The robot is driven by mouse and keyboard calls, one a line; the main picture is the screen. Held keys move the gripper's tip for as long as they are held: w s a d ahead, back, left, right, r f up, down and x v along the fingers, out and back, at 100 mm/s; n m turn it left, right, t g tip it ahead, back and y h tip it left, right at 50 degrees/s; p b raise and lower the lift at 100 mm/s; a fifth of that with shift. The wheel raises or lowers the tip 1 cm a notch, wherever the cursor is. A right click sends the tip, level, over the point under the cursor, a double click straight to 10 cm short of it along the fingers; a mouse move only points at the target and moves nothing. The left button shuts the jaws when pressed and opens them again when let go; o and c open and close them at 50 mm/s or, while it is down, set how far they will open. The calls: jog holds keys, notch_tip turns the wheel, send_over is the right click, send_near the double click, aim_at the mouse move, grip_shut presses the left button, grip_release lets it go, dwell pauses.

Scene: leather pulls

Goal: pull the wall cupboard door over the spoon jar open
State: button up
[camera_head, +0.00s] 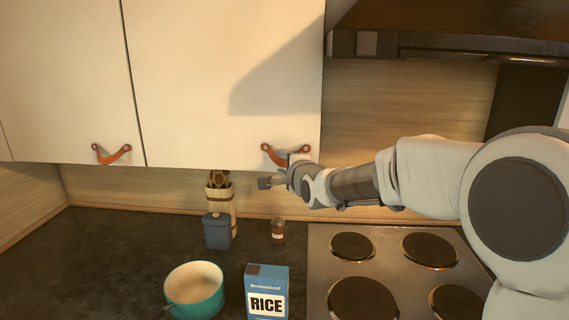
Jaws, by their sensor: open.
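The cream wall cupboard door (225,70) above the spoon jar is shut flush. Its orange-brown leather pull (267,151) hangs as a loop near the lower right corner. The pale spoon jar (227,198) holds brown utensils and stands below this door, partly hidden by a blue canister. My gripper (279,171) is open, just below and in front of the leather pull, reaching in from the right. It overlaps the pull's right part in the picture; I cannot tell whether it touches. Nothing shows between its fingers.
A neighbouring door (65,80) with its own leather pull (112,155) is on the left. A range hood (450,45) juts out at upper right, above a hob (390,270). A blue canister (218,232), small brown bottle (278,232), teal pot (195,290) and rice box (267,290) stand on the counter.

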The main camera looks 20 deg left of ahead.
grip_shut()
dwell(1.4)
